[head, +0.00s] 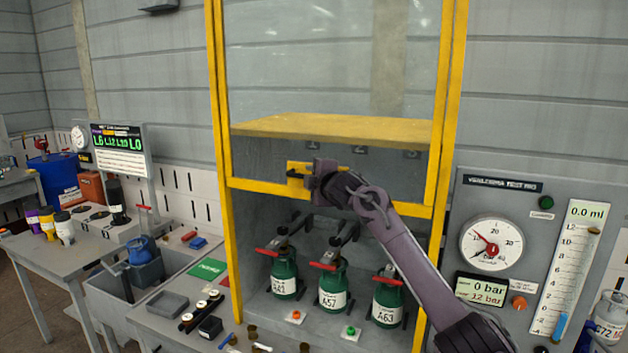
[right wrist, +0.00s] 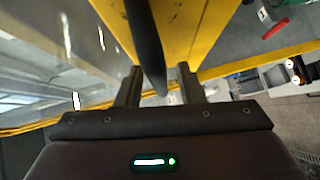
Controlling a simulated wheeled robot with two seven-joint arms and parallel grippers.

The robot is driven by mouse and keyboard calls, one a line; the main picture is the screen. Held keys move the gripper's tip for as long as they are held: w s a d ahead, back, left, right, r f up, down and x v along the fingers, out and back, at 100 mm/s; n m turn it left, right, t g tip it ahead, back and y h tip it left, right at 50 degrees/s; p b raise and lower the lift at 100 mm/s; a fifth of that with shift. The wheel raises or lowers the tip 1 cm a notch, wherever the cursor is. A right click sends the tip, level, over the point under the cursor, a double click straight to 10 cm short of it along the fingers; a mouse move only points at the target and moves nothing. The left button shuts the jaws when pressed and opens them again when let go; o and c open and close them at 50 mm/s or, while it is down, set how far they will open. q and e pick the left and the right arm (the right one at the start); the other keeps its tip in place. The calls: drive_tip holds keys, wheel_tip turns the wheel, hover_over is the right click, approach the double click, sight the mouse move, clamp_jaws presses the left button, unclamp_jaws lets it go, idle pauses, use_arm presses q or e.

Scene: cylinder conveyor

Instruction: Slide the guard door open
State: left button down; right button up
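The guard door (head: 330,75) is a clear panel in a yellow frame. Its lower yellow rail (head: 400,206) is above the green cylinders, and the space below it is open. A yellow plate with a dark bar handle (head: 294,175) is at the rail's left part. My right gripper (head: 308,178) is at this handle, its arm coming from the lower right. My left gripper is not in view.
Several green cylinders with red levers (head: 333,290) stand inside the enclosure. A gauge panel (head: 492,242) is at the right. A side bench (head: 75,245) with jars and a lit display (head: 119,140) are at the left. Small parts lie on the front bench.

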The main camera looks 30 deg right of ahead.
drive_tip(key=shift+s+f, duration=0.1)
drive_tip(key=shift+s, duration=0.25)
drive_tip(key=s+r+b, duration=0.1)
drive_tip(key=s+b, duration=0.3)
drive_tip(key=s, duration=0.2)
drive_tip(key=shift+s+a+r, duration=0.15)
drive_tip(key=shift+s+a, duration=0.05)
drive_tip(key=shift+s, duration=0.2)
